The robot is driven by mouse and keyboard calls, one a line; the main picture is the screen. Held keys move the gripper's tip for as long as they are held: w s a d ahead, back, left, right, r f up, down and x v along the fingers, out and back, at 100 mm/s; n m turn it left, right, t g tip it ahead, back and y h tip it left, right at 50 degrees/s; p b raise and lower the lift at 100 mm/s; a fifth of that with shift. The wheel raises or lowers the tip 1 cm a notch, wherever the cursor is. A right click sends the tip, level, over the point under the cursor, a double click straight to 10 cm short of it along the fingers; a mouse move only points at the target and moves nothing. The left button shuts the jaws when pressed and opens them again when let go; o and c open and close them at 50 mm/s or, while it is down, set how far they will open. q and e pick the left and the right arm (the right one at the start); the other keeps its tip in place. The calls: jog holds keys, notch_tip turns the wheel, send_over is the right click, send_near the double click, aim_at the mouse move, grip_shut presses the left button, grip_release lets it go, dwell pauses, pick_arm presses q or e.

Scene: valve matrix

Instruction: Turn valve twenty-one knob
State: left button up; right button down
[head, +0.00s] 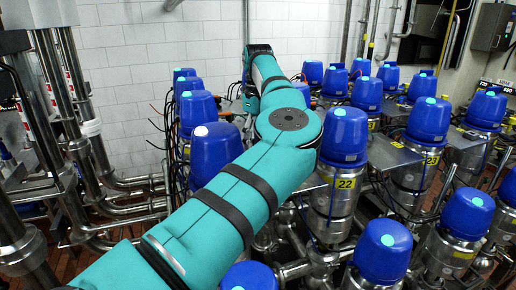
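Blue domed valve heads with cyan dots on top stand in rows on steel bodies. One valve (344,136) has a yellow plate reading 22, and one to its right (430,121) has a plate reading 23. Left of valve 22, behind my teal arm, stands a blue valve head (213,150) whose top dot looks white. Its number plate is hidden, and I can read no plate marked 21. My arm comes in from the lower left, crosses in front of the valves and bends at a round joint left of valve 22. I see no gripper fingers of either hand.
Steel pipes (75,130) run down the left side. More blue valves stand close in front, one at the lower right (383,250). A white tiled wall (130,50) is behind. Gaps between valves are narrow, with thin cables and flat metal plates among them.

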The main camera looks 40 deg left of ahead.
pick_arm(q)
jog(key=shift+f+p, duration=0.45)
jog(key=shift+f, duration=1.35)
jog(key=c, duration=1.1)
jog(key=m+b, duration=0.2)
jog(key=shift+f+b, duration=0.25)
jog(key=shift+b, duration=0.05)
jog(key=shift+c, duration=0.2)
jog(key=m, duration=0.1)
jog(key=m+b, duration=0.1)
jog(key=shift+r+m, duration=0.2)
jog(key=shift+m, duration=0.1)
jog(key=o, duration=1.1)
jog(key=shift+o, duration=0.2)
jog(key=shift+r, duration=0.1)
